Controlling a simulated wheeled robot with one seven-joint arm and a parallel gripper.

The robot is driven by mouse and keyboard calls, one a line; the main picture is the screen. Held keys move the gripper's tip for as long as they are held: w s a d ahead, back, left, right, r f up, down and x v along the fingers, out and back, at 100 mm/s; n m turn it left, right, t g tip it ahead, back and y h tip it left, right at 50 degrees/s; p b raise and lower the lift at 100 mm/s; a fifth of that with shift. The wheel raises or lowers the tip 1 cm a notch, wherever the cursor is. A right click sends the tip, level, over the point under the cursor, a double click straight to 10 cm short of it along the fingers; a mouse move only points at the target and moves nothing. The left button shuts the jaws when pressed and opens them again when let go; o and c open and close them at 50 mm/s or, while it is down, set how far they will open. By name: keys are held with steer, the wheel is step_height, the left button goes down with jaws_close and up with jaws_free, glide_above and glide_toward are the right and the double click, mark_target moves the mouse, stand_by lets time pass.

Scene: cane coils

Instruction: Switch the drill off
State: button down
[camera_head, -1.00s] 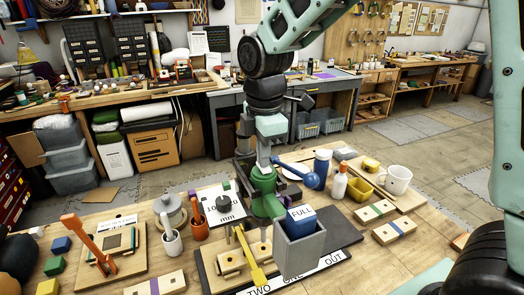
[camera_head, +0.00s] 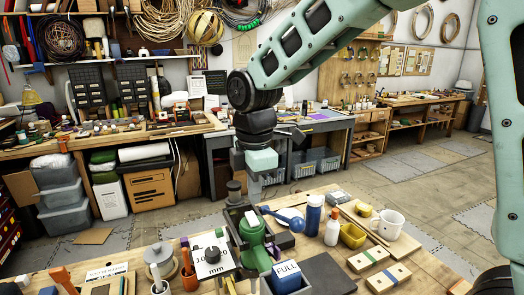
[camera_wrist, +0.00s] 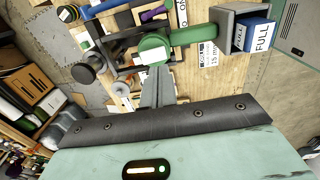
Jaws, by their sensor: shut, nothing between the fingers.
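The drill (camera_head: 253,232) is a small bench machine with a green body and dark grey frame on the near workbench. Its green body also shows in the wrist view (camera_wrist: 185,36), near the top centre, with a pale patch on its near side. My gripper (camera_wrist: 157,70) is shut and empty, its grey fingers pointing at the green body by that patch. In the head view my gripper (camera_head: 257,198) is just above the drill. I cannot tell whether the fingertips touch it. No switch can be made out clearly.
A grey bin with a blue block marked FULL (camera_head: 287,268) stands close right of the drill. A white card (camera_head: 212,256) is at its left.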

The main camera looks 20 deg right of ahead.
step_height(320, 180, up, 8)
steer(key=s+b, duration=0.1)
steer(key=b, duration=0.1)
steer(key=shift+s, duration=0.2)
stand_by(0.4)
